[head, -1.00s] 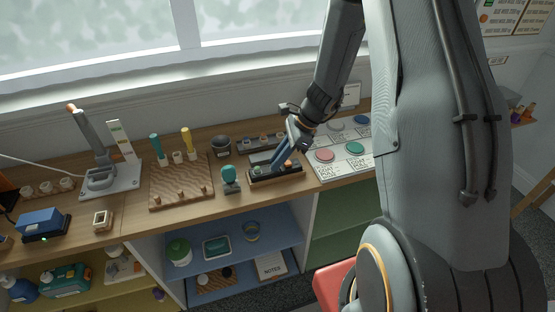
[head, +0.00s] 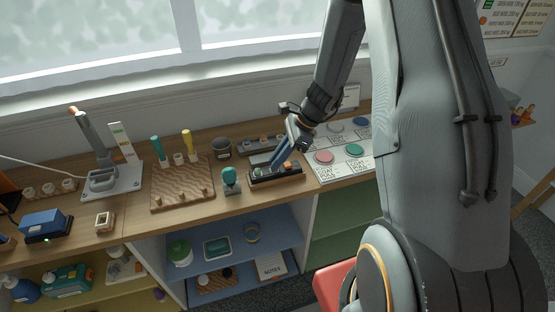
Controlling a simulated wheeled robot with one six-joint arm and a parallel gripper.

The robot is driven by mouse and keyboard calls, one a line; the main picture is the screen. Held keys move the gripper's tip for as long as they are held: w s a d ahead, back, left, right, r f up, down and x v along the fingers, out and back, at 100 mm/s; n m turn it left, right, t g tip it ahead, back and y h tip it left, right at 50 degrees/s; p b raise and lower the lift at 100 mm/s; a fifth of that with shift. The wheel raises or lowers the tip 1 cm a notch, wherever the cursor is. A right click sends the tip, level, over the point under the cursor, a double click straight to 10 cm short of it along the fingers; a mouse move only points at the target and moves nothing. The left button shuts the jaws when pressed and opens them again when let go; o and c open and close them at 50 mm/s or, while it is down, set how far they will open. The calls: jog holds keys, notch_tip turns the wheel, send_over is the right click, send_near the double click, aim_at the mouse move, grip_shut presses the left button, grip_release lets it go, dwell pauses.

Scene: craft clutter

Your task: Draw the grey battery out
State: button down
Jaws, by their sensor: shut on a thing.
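A dark battery holder with a wooden front (head: 277,178) lies near the front edge of the worktop. A green round end (head: 259,171) shows at its left and an orange piece (head: 287,165) at its right. My gripper (head: 274,165) reaches down from the upper right, its blue-grey fingers over the holder's middle. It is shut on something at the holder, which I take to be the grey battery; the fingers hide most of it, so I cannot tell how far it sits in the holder.
A teal-topped stamp (head: 230,179) stands close left of the holder. A white sheet with coloured discs (head: 340,150) lies to the right. A pegged wooden board (head: 183,187) is farther left.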

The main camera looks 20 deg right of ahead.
jog(key=shift+r, duration=0.1)
dwell(0.3)
notch_tip(320, 180, up, 5)
jog(key=p, duration=0.4)
jog(key=shift+f, duration=0.2)
dwell(0.4)
